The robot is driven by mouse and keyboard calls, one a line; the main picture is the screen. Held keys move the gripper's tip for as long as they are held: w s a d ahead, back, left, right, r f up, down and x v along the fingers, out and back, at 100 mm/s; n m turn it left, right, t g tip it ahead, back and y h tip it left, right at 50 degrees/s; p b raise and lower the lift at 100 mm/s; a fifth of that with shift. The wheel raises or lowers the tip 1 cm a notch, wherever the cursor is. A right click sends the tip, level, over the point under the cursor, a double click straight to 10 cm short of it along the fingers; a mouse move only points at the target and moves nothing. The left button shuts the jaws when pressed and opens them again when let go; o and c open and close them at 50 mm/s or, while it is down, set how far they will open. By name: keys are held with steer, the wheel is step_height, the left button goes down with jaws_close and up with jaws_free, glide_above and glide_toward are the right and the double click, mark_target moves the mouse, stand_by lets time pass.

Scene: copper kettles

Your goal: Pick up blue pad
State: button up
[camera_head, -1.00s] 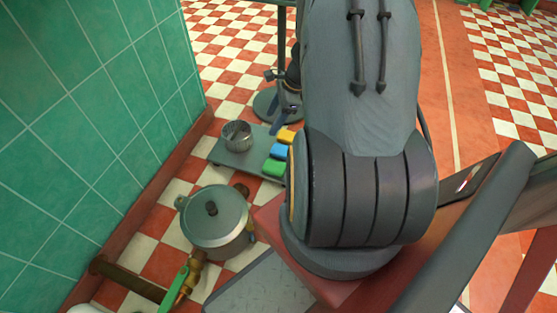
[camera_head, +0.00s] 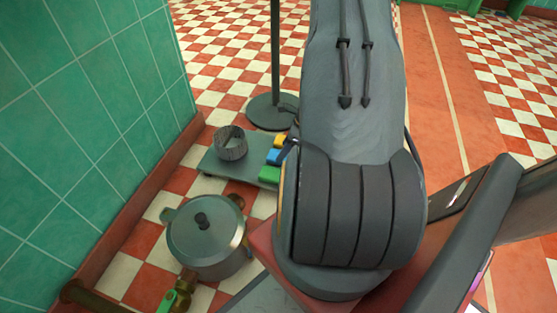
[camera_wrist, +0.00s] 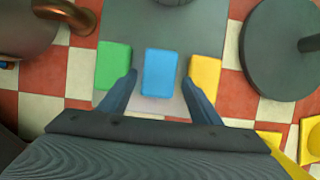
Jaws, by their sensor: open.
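The blue pad (camera_wrist: 160,72) lies on a grey board between a green pad (camera_wrist: 114,66) and a yellow pad (camera_wrist: 205,72) in the wrist view. My gripper (camera_wrist: 160,90) is open and empty. Its fingers reach down on either side of the blue pad's near part, the left one by the green pad and the right one by the yellow pad. In the head view the blue pad (camera_head: 273,156) shows only partly, left of my arm, which hides the gripper.
The grey board (camera_head: 212,163) also bears a metal cup (camera_head: 230,143). A lidded pot (camera_head: 208,238) stands nearer, with a brass valve (camera_head: 181,290) beside it. A round stand base (camera_head: 268,112) is behind the board. A green tiled wall (camera_head: 90,110) bounds the left.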

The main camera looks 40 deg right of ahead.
steer(key=b+x, duration=0.2)
steer(key=x, duration=0.2)
steer(key=shift+s, duration=0.1)
steer(key=shift+c, duration=0.2)
steer(key=c, duration=0.9)
steer(key=shift+o, duration=0.2)
step_height(320, 180, up, 10)
steer(key=p, duration=0.5)
